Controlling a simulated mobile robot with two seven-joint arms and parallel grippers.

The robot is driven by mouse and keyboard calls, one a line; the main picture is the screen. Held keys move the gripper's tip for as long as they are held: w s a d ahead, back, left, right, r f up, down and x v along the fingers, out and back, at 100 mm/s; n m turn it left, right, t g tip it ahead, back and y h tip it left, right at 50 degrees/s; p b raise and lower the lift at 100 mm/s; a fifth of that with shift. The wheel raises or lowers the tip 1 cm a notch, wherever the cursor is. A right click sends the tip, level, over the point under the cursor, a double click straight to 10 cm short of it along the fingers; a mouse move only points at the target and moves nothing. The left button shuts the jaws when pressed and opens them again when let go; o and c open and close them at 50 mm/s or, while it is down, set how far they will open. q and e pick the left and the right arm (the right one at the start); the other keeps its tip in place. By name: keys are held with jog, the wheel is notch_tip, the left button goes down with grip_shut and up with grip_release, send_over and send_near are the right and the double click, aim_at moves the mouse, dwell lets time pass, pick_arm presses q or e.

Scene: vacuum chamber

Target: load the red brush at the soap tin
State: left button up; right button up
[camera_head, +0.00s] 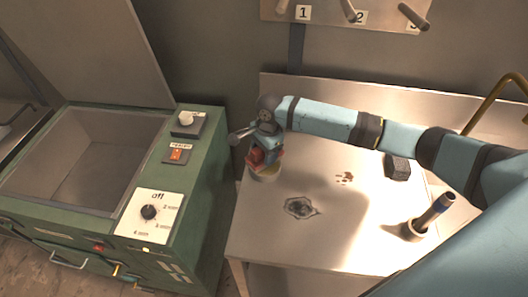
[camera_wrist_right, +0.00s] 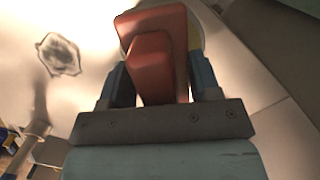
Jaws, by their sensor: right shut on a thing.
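My right gripper (camera_head: 263,150) is shut on the red brush (camera_head: 257,157) at the far left end of the metal worktop. In the right wrist view the brush (camera_wrist_right: 155,62) is a red block between the two blue fingers. The soap tin (camera_head: 266,175) is a pale round shape directly below the brush, mostly hidden by it and the gripper. A pale curved edge of the tin (camera_wrist_right: 196,32) shows behind the brush in the wrist view. I cannot tell whether the brush touches the soap. My left gripper is not in view.
The worktop (camera_head: 270,240) has a dark ring stain (camera_head: 300,207) and brown spots (camera_head: 344,178). A dark block (camera_head: 397,167) and a blue-handled tool in a holder (camera_head: 414,231) stand right. A green machine (camera_head: 205,200) with an open tub is left. Numbered pegs (camera_head: 348,10) are above.

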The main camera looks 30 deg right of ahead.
jog(key=shift+f, duration=0.1)
dwell(0.5)
jog(key=shift+f, duration=0.4)
dwell(0.5)
jog(key=shift+s+f+p, duration=0.1)
jog(key=shift+f+p, duration=0.1)
jog(key=shift+p, duration=0.65)
dwell(2.4)
jog(key=shift+r, duration=0.1)
notch_tip(320, 180, up, 5)
jog(key=p, duration=0.6)
jog(key=shift+r, duration=1)
jog(key=shift+r, duration=0.1)
